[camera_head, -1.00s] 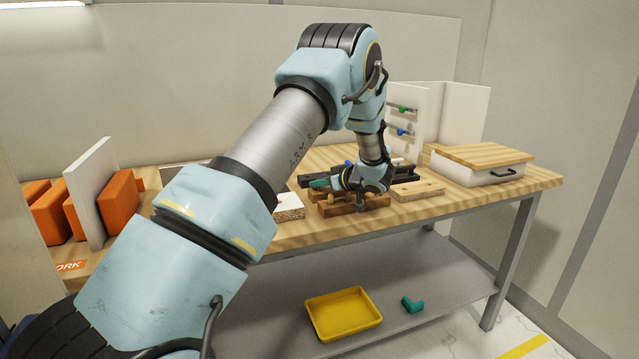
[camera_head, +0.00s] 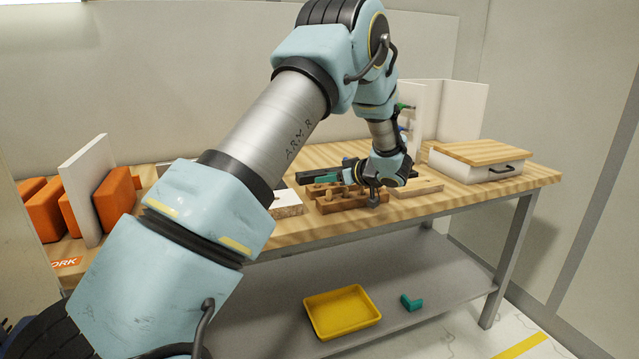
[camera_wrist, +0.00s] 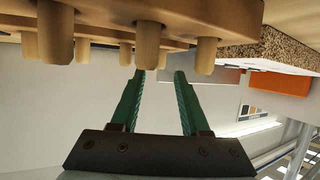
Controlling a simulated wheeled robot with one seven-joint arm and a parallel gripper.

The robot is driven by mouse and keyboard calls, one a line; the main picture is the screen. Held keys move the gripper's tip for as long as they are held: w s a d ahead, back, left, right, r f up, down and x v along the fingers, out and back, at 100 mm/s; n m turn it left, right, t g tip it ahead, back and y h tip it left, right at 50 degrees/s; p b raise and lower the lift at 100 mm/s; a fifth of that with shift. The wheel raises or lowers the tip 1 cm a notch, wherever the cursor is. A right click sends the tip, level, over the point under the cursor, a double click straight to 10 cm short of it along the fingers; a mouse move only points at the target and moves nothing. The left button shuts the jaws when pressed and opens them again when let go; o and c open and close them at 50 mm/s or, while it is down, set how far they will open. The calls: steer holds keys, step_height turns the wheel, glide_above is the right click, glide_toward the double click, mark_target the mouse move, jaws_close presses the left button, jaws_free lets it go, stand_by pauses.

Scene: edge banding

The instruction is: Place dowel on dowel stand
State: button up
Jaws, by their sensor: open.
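My gripper (camera_wrist: 160,76) is open with nothing between its teal fingers. The wrist picture looks upside down. In it, a wooden dowel stand (camera_wrist: 180,16) runs along the top edge with several round-ended wooden dowels pointing down from it. One dowel (camera_wrist: 147,45) is close to the left fingertip, and another dowel (camera_wrist: 207,56) is just right of the right fingertip. I cannot tell whether either touches. In the head view the dowel stand (camera_head: 350,207) is on the bench, with my gripper (camera_head: 322,179) just behind and above it, partly covered by the wrist.
A chipboard block (camera_head: 288,205) lies left of the stand, and a wooden strip (camera_head: 420,188) lies to its right. A white box with a wooden lid (camera_head: 482,153) stands at the right. Orange blocks (camera_head: 117,198) are at the left. A yellow tray (camera_head: 342,312) sits below on the shelf.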

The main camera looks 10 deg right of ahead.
steer(key=b+v, duration=0.1)
steer(key=v, duration=0.5)
steer(key=shift+s+d+r, duration=0.15)
steer(key=shift+s+d, duration=0.05)
steer(key=shift+s, duration=0.05)
steer(key=w+a+r+m+h, duration=0.45)
steer(key=a+h, duration=0.25)
steer(key=a, duration=0.2)
steer(key=s+a+f+g, duration=0.1)
steer(key=s+a+g, duration=0.1)
steer(key=s+a, duration=0.2)
steer(key=s+a+f+m+g+h, duration=0.1)
steer(key=s+a+f, duration=0.1)
steer(key=s+a, duration=0.2)
steer(key=s+a+f+m+g, duration=0.1)
steer(key=s+a+f+g, duration=0.1)
steer(key=s+a, duration=0.2)
steer(key=shift+s+a+f+g, duration=0.1)
steer(key=shift+s+a+g, duration=0.1)
steer(key=shift+g, duration=0.1)
steer(key=s+a+f+g, duration=0.1)
steer(key=s+a+g, duration=0.1)
steer(key=s+a, duration=0.3)
steer(key=s+a+f+g+y, duration=0.1)
steer(key=s+a, duration=0.4)
steer(key=s, duration=0.5)
steer(key=shift+a+f+g, duration=0.3)
steer(key=shift+f+g, duration=0.25)
steer(key=shift+g, duration=0.25)
